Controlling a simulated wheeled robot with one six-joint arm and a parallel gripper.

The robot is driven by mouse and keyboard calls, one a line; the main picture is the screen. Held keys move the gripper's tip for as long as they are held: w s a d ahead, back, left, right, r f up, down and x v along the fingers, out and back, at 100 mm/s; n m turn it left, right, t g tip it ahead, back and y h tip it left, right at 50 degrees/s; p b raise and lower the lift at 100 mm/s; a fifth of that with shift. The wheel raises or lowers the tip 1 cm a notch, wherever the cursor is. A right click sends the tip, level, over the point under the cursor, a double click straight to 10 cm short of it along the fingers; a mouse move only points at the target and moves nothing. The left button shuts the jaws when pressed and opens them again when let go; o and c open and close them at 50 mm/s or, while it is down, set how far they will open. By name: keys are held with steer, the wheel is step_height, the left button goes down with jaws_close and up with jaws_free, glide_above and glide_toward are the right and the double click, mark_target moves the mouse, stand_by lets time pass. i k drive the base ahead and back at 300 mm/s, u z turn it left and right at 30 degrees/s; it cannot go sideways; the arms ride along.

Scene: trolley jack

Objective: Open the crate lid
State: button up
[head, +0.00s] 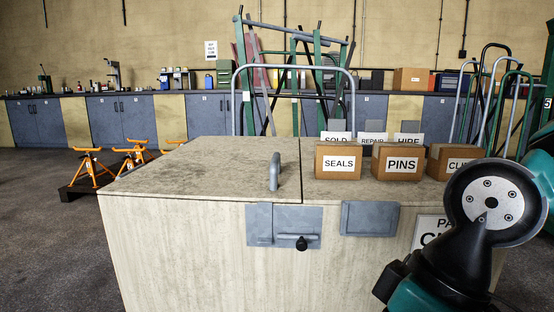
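A large pale wooden crate (180,255) stands directly in front of me. Its flat lid (205,160) covers the left part of the top and lies closed, level with the fixed top beside it. A grey upright handle (275,171) stands on the lid near its right front corner. Below it on the front face is a grey metal latch plate (260,225) with a black knob (301,243); I cannot tell whether it is fastened. My arm comes in at the lower right, apart from the lid and handle. My gripper's fingers do not show.
Boxes marked SEALS (338,163), PINS (401,164) and CLIPS, partly hidden (446,164), stand on the crate's fixed right top. A second grey plate (369,218) is on the front. Air above the lid is clear.

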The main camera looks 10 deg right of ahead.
mark_target(265, 171)
steer(key=u, duration=0.2)
steer(key=i, duration=1.15)
